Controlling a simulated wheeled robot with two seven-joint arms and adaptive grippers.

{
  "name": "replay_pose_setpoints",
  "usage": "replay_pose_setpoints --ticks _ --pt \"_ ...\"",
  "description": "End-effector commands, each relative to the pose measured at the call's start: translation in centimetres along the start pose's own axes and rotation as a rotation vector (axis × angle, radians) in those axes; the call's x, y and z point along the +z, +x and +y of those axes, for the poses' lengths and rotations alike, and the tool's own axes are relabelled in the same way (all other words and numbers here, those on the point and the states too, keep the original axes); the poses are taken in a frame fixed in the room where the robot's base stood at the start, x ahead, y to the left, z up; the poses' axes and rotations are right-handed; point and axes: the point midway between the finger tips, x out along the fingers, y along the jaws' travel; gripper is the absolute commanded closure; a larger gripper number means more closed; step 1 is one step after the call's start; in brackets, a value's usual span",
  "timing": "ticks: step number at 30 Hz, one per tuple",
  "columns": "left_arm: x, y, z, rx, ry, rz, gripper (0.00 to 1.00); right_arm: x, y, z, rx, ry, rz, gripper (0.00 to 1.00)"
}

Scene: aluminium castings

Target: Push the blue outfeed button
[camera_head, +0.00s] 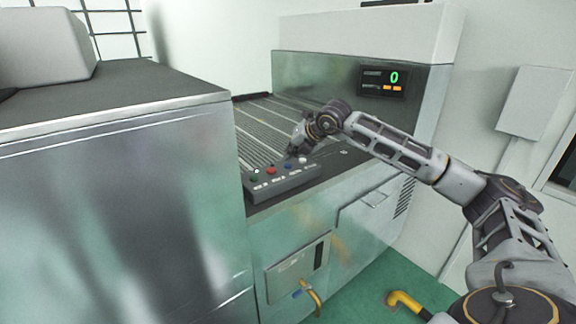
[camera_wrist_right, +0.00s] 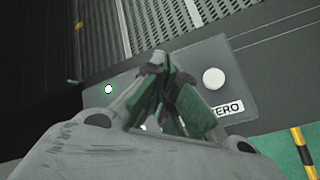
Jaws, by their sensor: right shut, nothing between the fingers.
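A grey control box (camera_head: 283,182) with a row of small round buttons sits on the near edge of the machine. The blue button (camera_head: 288,163) shows as a small spot just below my right gripper (camera_head: 293,151). The fingers are shut and empty, pointing down at the box; whether they touch the button I cannot tell. In the right wrist view the shut fingers (camera_wrist_right: 156,62) cover the middle of the box (camera_wrist_right: 190,62), and the blue button is hidden there. My left gripper is out of view.
A red button (camera_head: 271,171) and a white button (camera_head: 303,160) flank the blue one; the white one (camera_wrist_right: 213,78) is labelled ZERO. A slatted conveyor (camera_head: 262,130) lies behind the box. A display (camera_head: 385,82) reads 0. A large metal cabinet (camera_head: 120,190) stands left.

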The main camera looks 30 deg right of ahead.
Motion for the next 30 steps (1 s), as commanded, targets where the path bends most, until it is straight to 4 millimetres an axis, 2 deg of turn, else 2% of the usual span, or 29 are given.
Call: replay_pose_setpoints --ticks 11,30 --pt "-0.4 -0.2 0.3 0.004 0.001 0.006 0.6 0.2 -0.2 0.2 0.001 0.0 0.0 1.0" --pt "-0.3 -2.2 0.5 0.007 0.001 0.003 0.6 2.1 -2.9 2.1 0.002 0.0 0.0 1.0"
